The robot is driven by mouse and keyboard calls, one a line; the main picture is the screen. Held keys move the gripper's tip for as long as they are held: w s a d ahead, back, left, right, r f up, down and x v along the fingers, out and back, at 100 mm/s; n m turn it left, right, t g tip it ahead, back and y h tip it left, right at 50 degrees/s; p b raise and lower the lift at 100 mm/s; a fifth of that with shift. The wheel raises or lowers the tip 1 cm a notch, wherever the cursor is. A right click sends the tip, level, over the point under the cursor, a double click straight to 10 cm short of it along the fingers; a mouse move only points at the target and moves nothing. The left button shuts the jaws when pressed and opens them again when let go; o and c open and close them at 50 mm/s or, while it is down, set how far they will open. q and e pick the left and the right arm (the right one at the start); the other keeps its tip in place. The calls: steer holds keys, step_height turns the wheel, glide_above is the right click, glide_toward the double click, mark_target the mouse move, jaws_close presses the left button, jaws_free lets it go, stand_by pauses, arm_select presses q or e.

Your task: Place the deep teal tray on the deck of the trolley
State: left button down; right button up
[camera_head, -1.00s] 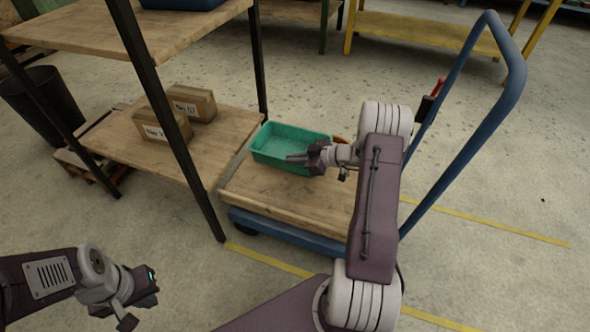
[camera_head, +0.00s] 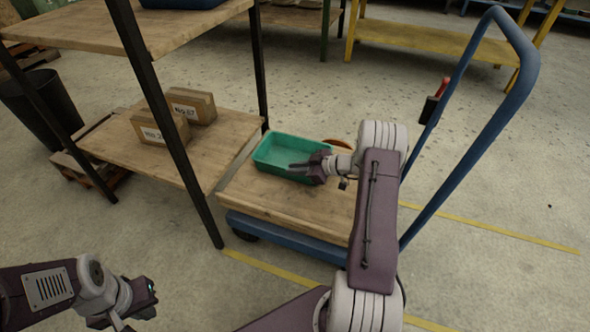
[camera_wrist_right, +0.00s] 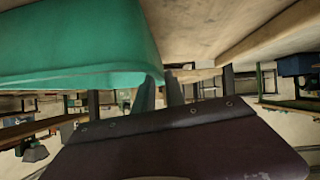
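The deep teal tray (camera_head: 283,155) appears to rest upright on the wooden deck (camera_head: 262,205) of the blue trolley, near the deck's far left part. My right gripper (camera_head: 299,167) is at the tray's right end, its fingers reaching over the rim. In the right wrist view the tray (camera_wrist_right: 75,45) fills the upper left, and the two fingers (camera_wrist_right: 160,93) stand apart with a gap between them; the gripper looks open. Whether a finger still touches the rim is hard to tell. My left gripper (camera_head: 135,312) is low at the left, away from the tray, its fingertips unclear.
A brown round item (camera_head: 338,143) lies behind the tray, partly hidden by my right arm. A wooden shelf with boxes (camera_head: 190,105) adjoins the deck's left side. The trolley's blue handle (camera_head: 487,130) rises at the right. The near part of the deck is clear.

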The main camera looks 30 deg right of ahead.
steer(key=shift+o, duration=0.3)
steer(key=shift+s+d+r+p, duration=0.15)
steer(key=shift+r+p, duration=0.25)
steer(key=shift+p, duration=0.05)
steer(key=p+v, duration=0.4)
steer(key=v, duration=0.7)
steer(key=s+a+m+g, duration=0.1)
steer(key=s+a+g, duration=0.25)
steer(key=a, duration=0.35)
steer(key=s+a+m+g, duration=0.2)
steer(key=a+g, duration=0.2)
steer(key=a, duration=0.3)
steer(key=s+a+r+m+h, duration=0.2)
steer(key=s+a+m+h, duration=0.1)
steer(key=s, duration=0.3)
steer(key=s+a+r+m+g+h, duration=0.1)
steer(key=s+a+r+m+h, duration=0.1)
steer(key=s, duration=0.4)
steer(key=shift+s+a+m+h, duration=0.15)
steer(key=shift+a+m+h, duration=0.45)
steer(key=shift+a+h, duration=0.45)
